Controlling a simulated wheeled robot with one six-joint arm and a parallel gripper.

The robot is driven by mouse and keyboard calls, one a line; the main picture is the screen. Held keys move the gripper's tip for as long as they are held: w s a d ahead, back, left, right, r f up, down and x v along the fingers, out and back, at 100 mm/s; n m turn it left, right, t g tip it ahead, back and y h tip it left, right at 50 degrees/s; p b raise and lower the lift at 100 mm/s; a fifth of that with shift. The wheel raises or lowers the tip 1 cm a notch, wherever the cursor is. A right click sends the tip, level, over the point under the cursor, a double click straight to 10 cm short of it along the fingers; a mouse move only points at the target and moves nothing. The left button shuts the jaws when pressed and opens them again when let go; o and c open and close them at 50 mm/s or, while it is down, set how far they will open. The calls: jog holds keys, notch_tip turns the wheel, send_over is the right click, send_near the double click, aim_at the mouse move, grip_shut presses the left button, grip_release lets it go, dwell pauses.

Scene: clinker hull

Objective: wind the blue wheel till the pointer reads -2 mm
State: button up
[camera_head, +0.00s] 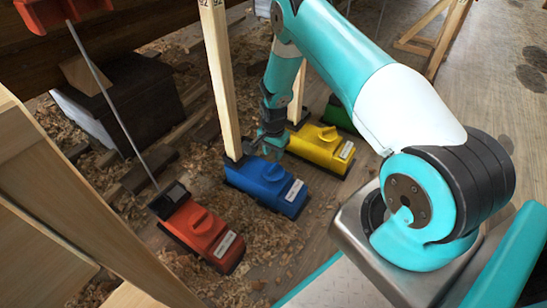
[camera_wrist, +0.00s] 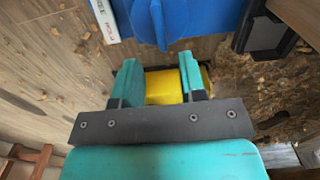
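The blue unit (camera_head: 266,186) sits on the floor in the middle of the head view, with a raised blue bar-shaped wheel on top and a white label on its right end. In the wrist view the blue wheel (camera_wrist: 158,22) shows as a ridge at the top edge, beyond my fingertips. My gripper (camera_head: 268,143) is just above and behind the blue unit. In the wrist view its two teal fingers (camera_wrist: 160,82) stand apart with a gap, and nothing is clearly held. No pointer or millimetre scale is readable.
A yellow unit (camera_head: 319,148) stands behind the blue one, and also shows behind my fingers (camera_wrist: 163,88). A red unit (camera_head: 203,232) with a thin rod stands front left. A wooden post (camera_head: 218,75) rises beside the blue unit. Wood shavings cover the floor; a timber frame (camera_head: 75,215) is at left.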

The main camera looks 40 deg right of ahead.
aim_at(274, 166)
notch_tip(274, 166, up, 10)
jog(key=p, duration=0.3)
jog(key=shift+f, duration=0.25)
jog(key=shift+o, duration=0.3)
